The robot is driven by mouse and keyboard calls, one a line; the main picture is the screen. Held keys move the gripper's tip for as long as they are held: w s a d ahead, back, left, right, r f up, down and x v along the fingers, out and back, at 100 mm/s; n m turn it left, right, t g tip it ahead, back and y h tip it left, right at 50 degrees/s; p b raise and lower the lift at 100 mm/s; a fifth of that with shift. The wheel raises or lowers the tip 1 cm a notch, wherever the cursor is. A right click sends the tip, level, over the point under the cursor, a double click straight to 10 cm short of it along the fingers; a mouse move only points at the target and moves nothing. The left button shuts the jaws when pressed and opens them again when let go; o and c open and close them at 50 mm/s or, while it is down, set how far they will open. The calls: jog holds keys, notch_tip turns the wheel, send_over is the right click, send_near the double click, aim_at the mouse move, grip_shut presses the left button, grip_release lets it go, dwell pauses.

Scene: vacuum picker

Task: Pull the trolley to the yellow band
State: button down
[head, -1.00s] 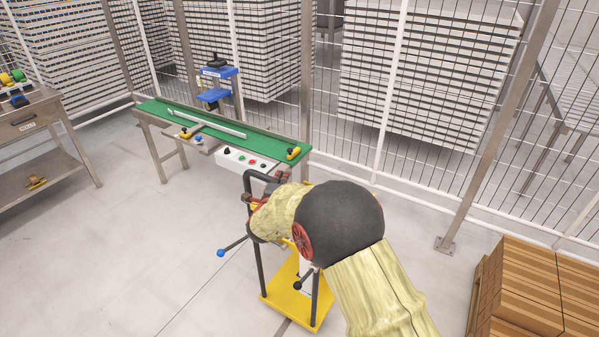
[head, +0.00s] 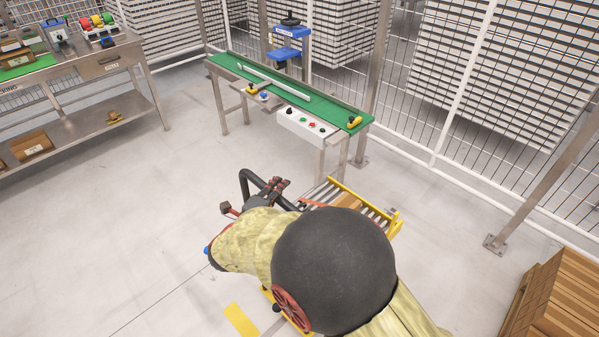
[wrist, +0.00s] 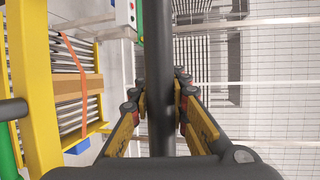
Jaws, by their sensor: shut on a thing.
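The trolley (head: 376,219) is mostly behind my arm in the head view. Its yellow frame and roller top show, with a brown box (head: 347,200) on the rollers. In the wrist view the box (wrist: 72,88) has an orange strap over it. The trolley's black tube handle (head: 247,180) rises left of the rollers. In the wrist view my gripper (wrist: 158,90) is shut on the upright black handle bar (wrist: 159,60), one finger on each side. A piece of the yellow band (head: 240,322) shows on the floor at the bottom edge, left of my arm.
A bench with a green top (head: 232,67) and a white button box (head: 306,123) stands behind the trolley by the mesh fence. A steel workbench (head: 110,64) is at the left. A wooden stack (head: 560,300) is at lower right. The floor at left is clear.

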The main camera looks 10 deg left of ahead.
jog(key=s+a, duration=1)
jog(key=s, duration=0.5)
jog(key=shift+s+a+f+p, duration=0.15)
jog(key=shift+a+f+p, duration=0.15)
jog(key=shift+a+p, duration=0.15)
jog(key=c, duration=2.1)
grip_release()
jog(key=o, duration=0.4)
jog(key=shift+r, duration=0.2)
jog(key=shift+o, duration=0.2)
jog(key=shift+a, duration=0.1)
jog(key=v, duration=0.7)
jog(key=shift+s, duration=0.2)
